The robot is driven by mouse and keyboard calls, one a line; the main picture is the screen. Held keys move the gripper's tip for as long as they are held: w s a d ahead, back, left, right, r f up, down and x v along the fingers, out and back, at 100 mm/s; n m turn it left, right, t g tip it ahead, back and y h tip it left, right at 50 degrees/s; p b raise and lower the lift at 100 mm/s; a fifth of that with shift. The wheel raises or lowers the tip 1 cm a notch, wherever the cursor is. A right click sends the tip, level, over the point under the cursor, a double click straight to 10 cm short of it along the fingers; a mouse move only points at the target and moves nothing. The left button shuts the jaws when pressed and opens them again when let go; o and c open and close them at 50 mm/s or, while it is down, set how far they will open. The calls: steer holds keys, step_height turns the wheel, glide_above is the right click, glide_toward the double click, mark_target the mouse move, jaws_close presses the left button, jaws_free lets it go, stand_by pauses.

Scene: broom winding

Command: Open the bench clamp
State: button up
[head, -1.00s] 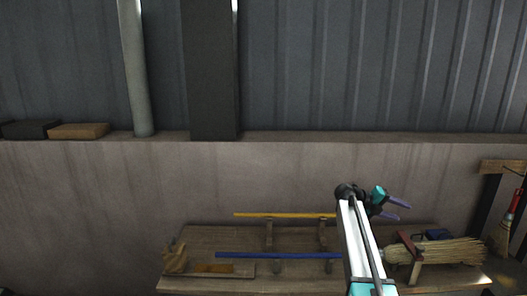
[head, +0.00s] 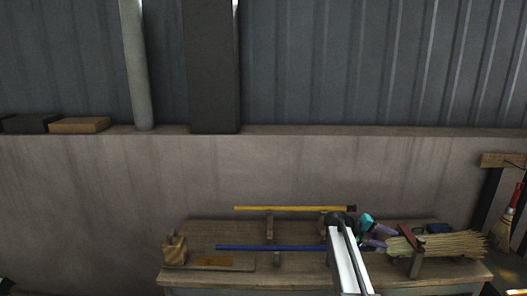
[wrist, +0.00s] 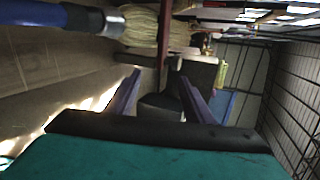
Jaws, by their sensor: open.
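The bench clamp (head: 411,239), a reddish-brown bar on a wooden post, stands at the right of the workbench across the broom's straw head (head: 452,244). The broom's blue handle (head: 270,247) runs left along the bench. My gripper (head: 388,239) is open, its purple fingers just left of the clamp in the head view. I cannot tell whether they touch it. In the wrist view, my gripper (wrist: 160,78) shows empty fingers, with the reddish clamp bar (wrist: 163,38) beyond them. The blue handle (wrist: 60,18) and straw (wrist: 145,28) are at the upper left.
The workbench (head: 300,270) also carries a yellow stick (head: 290,208) on wooden supports and a wooden block (head: 174,249) at the left. A small dark blue object (head: 438,228) lies behind the straw. A red-and-straw broom (head: 504,226) hangs at the far right.

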steer(key=s+a+f+m+g+y+b, duration=0.1)
steer(key=s+a+f+b, duration=0.15)
steer(key=s+f, duration=0.6)
steer(key=s+a+f+y+b, duration=0.1)
steer(key=s+a+f, duration=0.3)
steer(key=f, duration=0.9)
steer(key=s+a+f+m+g+y+b, duration=0.1)
steer(key=s+a+f+b, duration=0.15)
steer(key=s+f, duration=0.6)
steer(key=s+a+f+m+g+y+b, duration=0.1)
steer(key=s+a+f+m+y, duration=0.2)
steer(key=s+f, duration=0.45)
steer(key=s+a+f+m+g+b, duration=0.1)
steer(key=s+a+f+m, duration=0.2)
steer(key=s+a+f, duration=0.35)
steer(key=s+a+f+m+y, duration=0.2)
steer(key=s+a+m, duration=0.2)
steer(key=s+m, duration=0.3)
steer(key=s+a+f+m+g+y, duration=0.1)
steer(key=s+a+f+m+y, duration=0.1)
steer(key=s+a+m, duration=0.2)
steer(key=s+a+f+m+g+y+b, duration=0.1)
steer(key=s+a+m, duration=0.4)
steer(key=s+m, duration=0.5)
steer(key=f+m+y, duration=0.1)
steer(key=m+y, duration=0.1)
steer(key=m, duration=0.4)
steer(key=shift+f, duration=0.25)
